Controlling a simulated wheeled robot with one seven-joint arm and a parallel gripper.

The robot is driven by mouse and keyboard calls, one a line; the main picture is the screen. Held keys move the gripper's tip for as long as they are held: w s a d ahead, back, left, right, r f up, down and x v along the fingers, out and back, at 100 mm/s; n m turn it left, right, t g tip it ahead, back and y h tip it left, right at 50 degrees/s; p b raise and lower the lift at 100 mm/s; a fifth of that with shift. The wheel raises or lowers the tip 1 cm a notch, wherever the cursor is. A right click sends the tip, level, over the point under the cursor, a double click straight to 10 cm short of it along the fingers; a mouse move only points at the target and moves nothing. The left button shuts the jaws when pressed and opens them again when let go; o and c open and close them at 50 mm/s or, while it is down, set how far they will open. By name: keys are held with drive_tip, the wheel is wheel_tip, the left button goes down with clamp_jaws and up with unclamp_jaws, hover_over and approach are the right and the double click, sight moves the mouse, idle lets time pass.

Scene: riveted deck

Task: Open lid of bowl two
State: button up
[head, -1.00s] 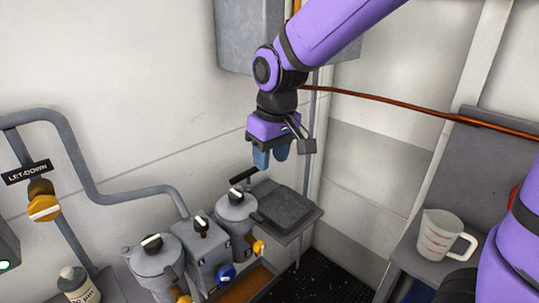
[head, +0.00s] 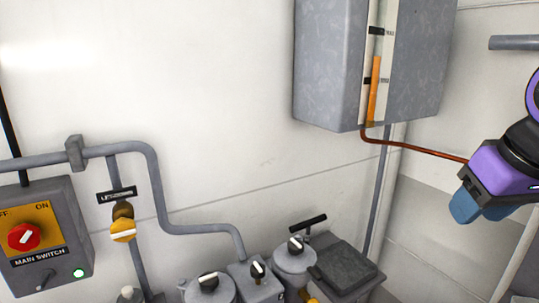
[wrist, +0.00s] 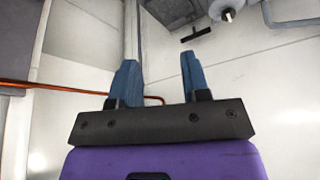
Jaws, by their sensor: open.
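Two grey lidded bowls stand low in the head view. The left bowl (head: 208,292) is cut off by the bottom edge; the right bowl (head: 293,261) shows its lid with a black-and-white knob (head: 295,244). I cannot read which is bowl two. Both lids look shut. My gripper (head: 468,208) is at the right edge, above and well right of the bowls, empty.
A grey box with a knob (head: 256,281) sits between the bowls. A dark square plate (head: 344,266) is right of them. A yellow valve knob (head: 123,231) and main switch box (head: 38,236) are left.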

drive_tip(key=shift+s+d+r+m, duration=0.15)
drive_tip(key=shift+s+d, duration=0.15)
drive_tip(key=shift+s, duration=0.3)
drive_tip(key=shift+s+d+f+m, duration=0.15)
drive_tip(key=shift+s+d, duration=0.1)
drive_tip(key=shift+s, duration=0.35)
drive_tip(key=shift+s+d, duration=0.1)
drive_tip(key=shift+s, duration=0.15)
drive_tip(key=shift+c, duration=1.3)
drive_tip(key=shift+s, duration=0.1)
clamp_jaws()
drive_tip(key=n+g+h, duration=0.1)
drive_tip(key=n+h, duration=1.1)
drive_tip(key=n, duration=0.7)
hover_over(314, 278)
drive_tip(key=s+a, duration=0.3)
drive_tip(key=s, duration=0.2)
wheel_tip(314, 278, down, 20)
drive_tip(key=s+a+f+n+t, duration=0.2)
drive_tip(key=a+f+n+t, duration=0.25)
drive_tip(key=a+f, duration=0.25)
drive_tip(key=shift+n+h, duration=0.3)
drive_tip(key=shift+n, duration=0.15)
drive_tip(key=x, duration=1)
drive_tip(key=shift+w+f, duration=0.1)
drive_tip(key=shift+f, duration=0.05)
